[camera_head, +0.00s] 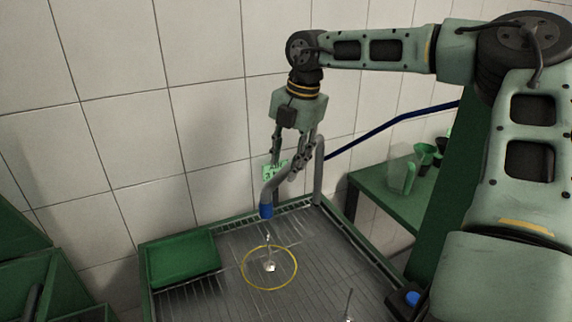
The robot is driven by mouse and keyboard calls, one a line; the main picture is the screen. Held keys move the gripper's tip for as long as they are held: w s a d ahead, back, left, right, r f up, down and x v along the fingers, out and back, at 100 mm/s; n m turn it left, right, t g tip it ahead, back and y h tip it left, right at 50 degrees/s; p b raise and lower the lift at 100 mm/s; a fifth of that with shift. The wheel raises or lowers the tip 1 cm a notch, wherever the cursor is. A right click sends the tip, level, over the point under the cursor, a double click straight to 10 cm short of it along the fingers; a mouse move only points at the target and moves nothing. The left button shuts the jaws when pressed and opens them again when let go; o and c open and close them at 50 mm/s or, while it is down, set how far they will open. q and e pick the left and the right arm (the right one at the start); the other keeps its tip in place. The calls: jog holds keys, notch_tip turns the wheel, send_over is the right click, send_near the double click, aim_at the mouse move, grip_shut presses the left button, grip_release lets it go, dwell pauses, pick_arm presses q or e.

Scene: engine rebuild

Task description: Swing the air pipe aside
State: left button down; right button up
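The air pipe (272,190) is a grey bent tube with a blue nozzle (266,211) pointing down over the tray. Its upright stands at the back right edge of the tray. My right gripper (288,160) is just above the pipe, pointing down. Its fingers are spread, one on the left side of the bend and the other overlapping the pipe on the right. I cannot tell whether they touch it. Part of the pipe is hidden behind the right finger. My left gripper is not in view.
The slatted grey tray (225,296) has a green rim. A yellow ring (270,288) surrounds a small pale part. A green bin (184,258) sits at left. A blue hose (395,122) runs right, above a green side table (378,184) holding containers. A tiled wall stands behind.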

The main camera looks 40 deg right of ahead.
jog(key=shift+w+a+f, duration=0.1)
jog(key=shift+w+f, duration=0.1)
jog(key=shift+f, duration=0.85)
jog(key=shift+c, duration=0.2)
grip_shut()
